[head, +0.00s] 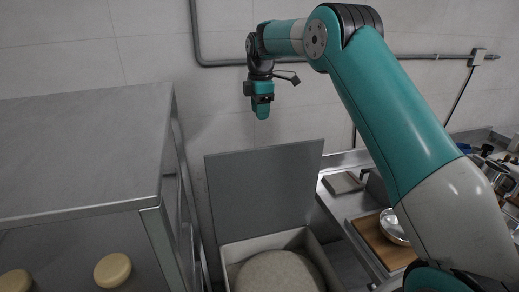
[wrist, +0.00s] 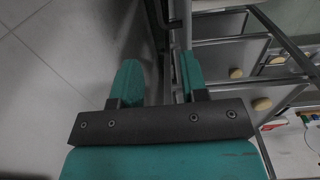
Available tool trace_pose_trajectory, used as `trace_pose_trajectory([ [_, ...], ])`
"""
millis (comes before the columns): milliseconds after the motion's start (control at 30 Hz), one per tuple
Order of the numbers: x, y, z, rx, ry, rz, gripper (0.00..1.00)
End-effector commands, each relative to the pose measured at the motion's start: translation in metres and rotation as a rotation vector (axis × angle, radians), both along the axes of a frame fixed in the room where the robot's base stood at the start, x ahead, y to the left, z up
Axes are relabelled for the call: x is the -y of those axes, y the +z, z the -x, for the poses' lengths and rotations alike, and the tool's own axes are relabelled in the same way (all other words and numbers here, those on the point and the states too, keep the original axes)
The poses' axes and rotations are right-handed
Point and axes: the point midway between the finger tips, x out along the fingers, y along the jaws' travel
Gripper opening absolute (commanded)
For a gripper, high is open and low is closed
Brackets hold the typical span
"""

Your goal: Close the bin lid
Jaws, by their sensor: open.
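The bin lid (head: 265,190) is a flat grey panel standing open and nearly upright at the back of the bin. The bin (head: 262,243) is a pale open box on the floor with a rounded beige mass inside. My gripper (head: 262,112) hangs fingers-down in front of the wall, above the lid's top edge in the picture and apart from it. In the wrist view my gripper (wrist: 158,75) shows two teal fingers spread apart with nothing between them. I cannot make out the lid in the wrist view.
A steel stand oven (head: 80,150) with round knobs (head: 112,270) stands close left of the bin. A steel counter (head: 345,205) with a wooden board (head: 378,243) and a metal bowl (head: 393,226) is at right. A pipe (head: 225,62) runs along the wall.

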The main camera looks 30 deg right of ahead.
Motion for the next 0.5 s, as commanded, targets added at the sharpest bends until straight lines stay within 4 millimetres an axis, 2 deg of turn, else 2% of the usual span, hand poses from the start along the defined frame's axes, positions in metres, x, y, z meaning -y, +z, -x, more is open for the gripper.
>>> trace_pose_trajectory([
  [500, 0.000, -0.112, -0.002, -0.004, 0.000, -0.001, 0.40],
])
